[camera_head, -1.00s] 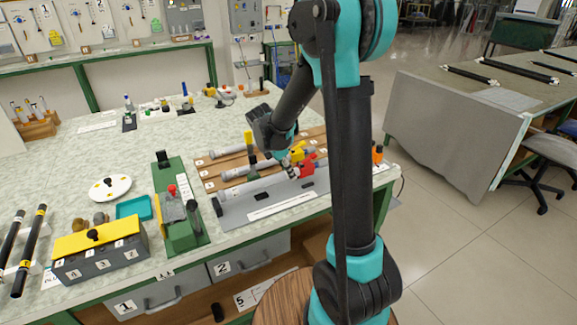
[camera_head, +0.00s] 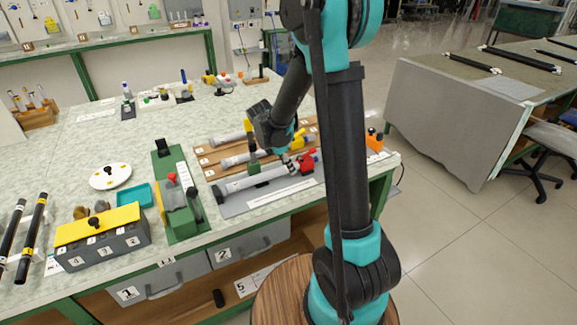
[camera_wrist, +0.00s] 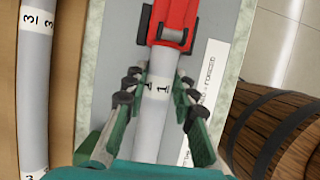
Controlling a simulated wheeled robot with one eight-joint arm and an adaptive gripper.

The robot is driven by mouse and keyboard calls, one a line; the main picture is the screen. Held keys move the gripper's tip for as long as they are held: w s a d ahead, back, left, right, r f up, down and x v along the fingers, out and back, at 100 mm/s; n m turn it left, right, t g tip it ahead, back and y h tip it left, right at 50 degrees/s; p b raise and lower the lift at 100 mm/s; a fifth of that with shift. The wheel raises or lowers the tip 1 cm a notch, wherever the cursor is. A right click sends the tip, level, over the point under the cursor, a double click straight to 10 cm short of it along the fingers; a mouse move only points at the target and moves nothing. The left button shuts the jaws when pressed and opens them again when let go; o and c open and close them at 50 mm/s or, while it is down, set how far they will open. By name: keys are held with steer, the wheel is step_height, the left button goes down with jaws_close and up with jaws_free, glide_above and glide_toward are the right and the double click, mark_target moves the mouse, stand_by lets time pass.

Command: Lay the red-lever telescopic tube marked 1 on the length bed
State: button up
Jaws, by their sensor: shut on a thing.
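The telescopic tube marked 1 (camera_wrist: 157,97) is a light grey tube with a red lever block (camera_wrist: 174,22) at one end. In the head view the tube (camera_head: 252,180) lies lengthwise along the grey length bed (camera_head: 236,208), with its red block (camera_head: 307,162) toward the right. My gripper (camera_wrist: 156,92) is shut on the tube beside the number label, one finger on each side. In the head view my gripper (camera_head: 283,158) is over the tube's right half. I cannot tell whether the tube rests fully on the bed.
Behind the bed, a wooden rack (camera_head: 206,163) holds other grey tubes, with yellow and dark green levers; a tube marked 3 (camera_wrist: 36,80) shows beside. A green fixture (camera_head: 180,205) stands left of the bed. An orange item (camera_head: 375,140) is at the right table corner.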

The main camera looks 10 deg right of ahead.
steer(key=shift+f, duration=0.4)
steer(key=o, duration=0.9)
steer(key=v, duration=1.2)
steer(key=shift+s, duration=0.1)
steer(key=s+d+f+m+t+y, duration=0.1)
steer(key=s+d+f+m, duration=0.1)
steer(key=s+m, duration=0.5)
steer(key=s+d+f+m+t+y, duration=0.1)
steer(key=s+d+f+m, duration=0.2)
steer(key=s+m, duration=0.3)
steer(key=s+d+f+m+t+y, duration=0.1)
steer(key=s+d+f+m+y, duration=0.1)
steer(key=s+m, duration=0.5)
steer(key=shift+s+d+f+m, duration=0.3)
steer(key=shift+d+f+m, duration=0.35)
steer(key=shift+f+m, duration=0.15)
